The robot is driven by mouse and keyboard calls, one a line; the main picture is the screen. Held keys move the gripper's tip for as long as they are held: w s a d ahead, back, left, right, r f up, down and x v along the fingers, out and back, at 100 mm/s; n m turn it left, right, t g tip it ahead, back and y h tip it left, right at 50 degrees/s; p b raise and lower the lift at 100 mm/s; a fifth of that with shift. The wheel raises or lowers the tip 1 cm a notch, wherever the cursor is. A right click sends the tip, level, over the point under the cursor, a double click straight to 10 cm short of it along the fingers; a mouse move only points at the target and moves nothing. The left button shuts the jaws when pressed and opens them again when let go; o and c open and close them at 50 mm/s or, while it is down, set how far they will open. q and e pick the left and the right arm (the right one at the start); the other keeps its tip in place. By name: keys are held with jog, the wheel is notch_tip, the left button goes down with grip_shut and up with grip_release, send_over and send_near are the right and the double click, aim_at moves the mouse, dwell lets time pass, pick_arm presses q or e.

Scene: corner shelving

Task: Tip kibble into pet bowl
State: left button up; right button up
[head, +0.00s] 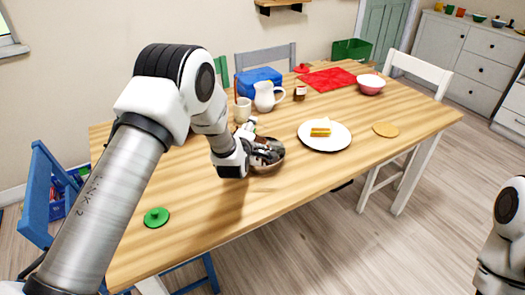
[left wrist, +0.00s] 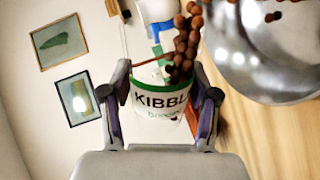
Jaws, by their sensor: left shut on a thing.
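My left gripper (head: 262,150) is over the middle of the table. In the left wrist view, it (left wrist: 160,97) is shut on a white kibble tub (left wrist: 153,113) with a green band and dark lettering. The tub is tilted, and brown kibble pieces (left wrist: 184,42) spill from its mouth towards a shiny metal pet bowl (left wrist: 262,62). A few pieces show over the bowl. In the head view the bowl (head: 270,165) stands on the table under the gripper, partly hidden by it. My right arm shows only at the right edge; its gripper is out of view.
A white jug (head: 268,96), a cream mug (head: 243,110) and a blue box (head: 258,82) stand behind the bowl. A plate with a sandwich (head: 325,146) is to its right. A green lid (head: 156,217) lies front left. The table's front right is clear.

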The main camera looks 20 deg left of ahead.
pick_arm(q)
jog(key=shift+w, duration=0.1)
jog(key=shift+d+r+m, duration=0.15)
jog(key=shift+m, duration=0.25)
pick_arm(e)
jog(key=shift+d, duration=0.5)
dwell(0.6)
